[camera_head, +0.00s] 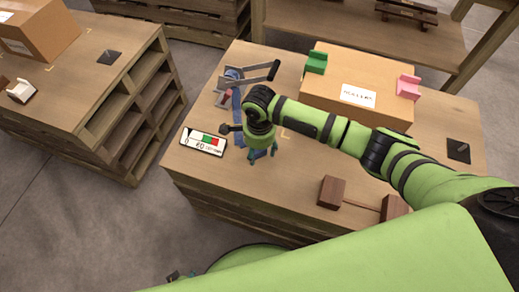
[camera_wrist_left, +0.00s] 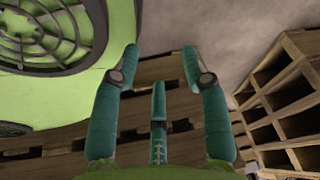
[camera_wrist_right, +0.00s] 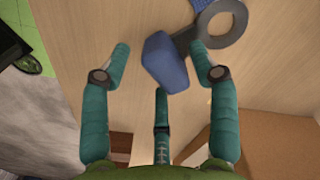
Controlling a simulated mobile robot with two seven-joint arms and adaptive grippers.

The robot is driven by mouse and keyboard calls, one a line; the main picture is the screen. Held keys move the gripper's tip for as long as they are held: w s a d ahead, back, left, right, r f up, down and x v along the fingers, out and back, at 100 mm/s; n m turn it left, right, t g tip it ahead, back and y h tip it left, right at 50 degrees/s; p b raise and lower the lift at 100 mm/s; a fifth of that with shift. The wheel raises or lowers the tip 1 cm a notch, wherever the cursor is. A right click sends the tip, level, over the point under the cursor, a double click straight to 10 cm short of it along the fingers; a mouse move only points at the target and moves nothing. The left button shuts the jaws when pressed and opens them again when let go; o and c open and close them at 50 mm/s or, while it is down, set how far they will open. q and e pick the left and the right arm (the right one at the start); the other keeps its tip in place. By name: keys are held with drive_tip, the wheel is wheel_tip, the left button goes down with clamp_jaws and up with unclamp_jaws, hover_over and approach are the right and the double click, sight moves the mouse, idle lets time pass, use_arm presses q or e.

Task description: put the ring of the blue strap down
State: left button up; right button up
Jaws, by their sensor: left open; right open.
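The blue strap (camera_head: 237,102) runs along the left part of the middle table, beside a metal buckle with a long dark handle (camera_head: 258,75). In the right wrist view, a grey ring (camera_wrist_right: 234,25) shows by a blue end piece of the strap (camera_wrist_right: 165,62). My right gripper (camera_head: 262,158) points down over the table near its front left; its fingers (camera_wrist_right: 160,55) are open on either side of the blue piece. The ring lies outside the fingers; I cannot tell whether it touches the table. My left gripper (camera_wrist_left: 160,65) is open and empty, away from the strap.
A labelled sign (camera_head: 203,142) lies left of my right gripper. A large cardboard box (camera_head: 357,88) stands behind my right arm, between green (camera_head: 316,62) and pink (camera_head: 408,87) blocks. Brown wooden blocks (camera_head: 331,192) are at the front. Another table (camera_head: 75,85) is at left.

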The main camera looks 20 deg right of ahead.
wheel_tip(320, 180, up, 6)
drive_tip(key=shift+f+p, duration=0.2)
drive_tip(key=shift+p, duration=0.45)
use_arm(q)
drive_tip(key=s+r+g+p, duration=0.1)
drive_tip(key=s, duration=0.5)
drive_tip(key=shift+a+g, duration=0.3)
use_arm(e)
wheel_tip(320, 180, up, 6)
use_arm(q)
drive_tip(key=shift+s, duration=0.3)
drive_tip(key=shift+s, duration=0.35)
drive_tip(key=shift+s, duration=0.1)
